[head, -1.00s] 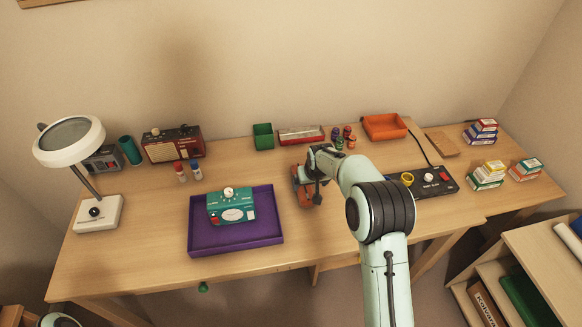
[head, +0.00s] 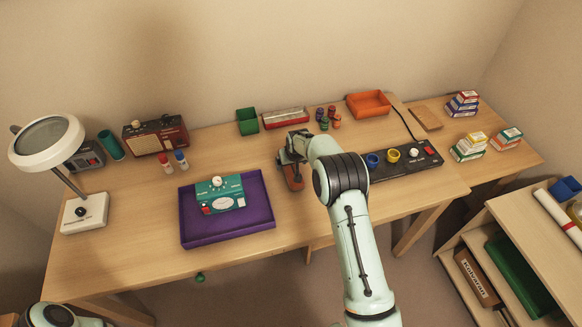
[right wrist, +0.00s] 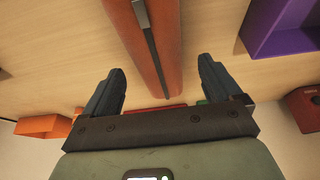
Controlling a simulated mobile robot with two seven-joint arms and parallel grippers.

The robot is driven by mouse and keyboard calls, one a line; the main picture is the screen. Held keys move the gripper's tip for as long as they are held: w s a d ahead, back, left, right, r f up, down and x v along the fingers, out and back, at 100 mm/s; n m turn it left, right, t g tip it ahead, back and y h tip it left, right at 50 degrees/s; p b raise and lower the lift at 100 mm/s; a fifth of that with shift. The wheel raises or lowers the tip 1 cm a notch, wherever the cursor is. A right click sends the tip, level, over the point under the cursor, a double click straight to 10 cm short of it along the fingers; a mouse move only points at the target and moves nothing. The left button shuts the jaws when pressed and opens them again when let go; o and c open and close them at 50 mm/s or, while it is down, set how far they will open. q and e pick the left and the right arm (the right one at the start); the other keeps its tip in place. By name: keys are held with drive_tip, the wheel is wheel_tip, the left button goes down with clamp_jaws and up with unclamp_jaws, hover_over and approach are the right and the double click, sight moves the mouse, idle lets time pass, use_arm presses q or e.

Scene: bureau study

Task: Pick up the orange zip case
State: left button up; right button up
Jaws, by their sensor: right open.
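The orange zip case (right wrist: 148,40) is a long orange-red case with a dark zip along it. In the right wrist view it runs from the top edge down between my fingers. My right gripper (right wrist: 158,72) is open and empty, with one dark finger on each side of the case's line. In the head view the right gripper (head: 288,160) is over the case; its height above it is hard to tell. My left gripper is out of view.
A purple tray (head: 262,212) with a teal device (head: 219,194) lies left of the case. A black panel (head: 405,164) with coloured rings is to the right. Behind are a red-and-silver tin (head: 284,118), small figures (head: 328,117) and an orange tray (head: 368,104).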

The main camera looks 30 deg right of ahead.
drive_tip(key=x, duration=0.3)
drive_tip(key=shift+w+d+f+p, duration=0.1)
drive_tip(key=shift+f+p, duration=0.25)
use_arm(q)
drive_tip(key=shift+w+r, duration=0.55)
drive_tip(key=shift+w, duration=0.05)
use_arm(e)
drive_tip(key=c, duration=1.2)
drive_tip(key=shift+r, duration=0.1)
drive_tip(key=shift+r, duration=0.55)
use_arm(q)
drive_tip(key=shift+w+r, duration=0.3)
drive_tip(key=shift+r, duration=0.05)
use_arm(e)
wheel_tip(320, 180, up, 19)
drive_tip(key=shift+f, duration=0.1)
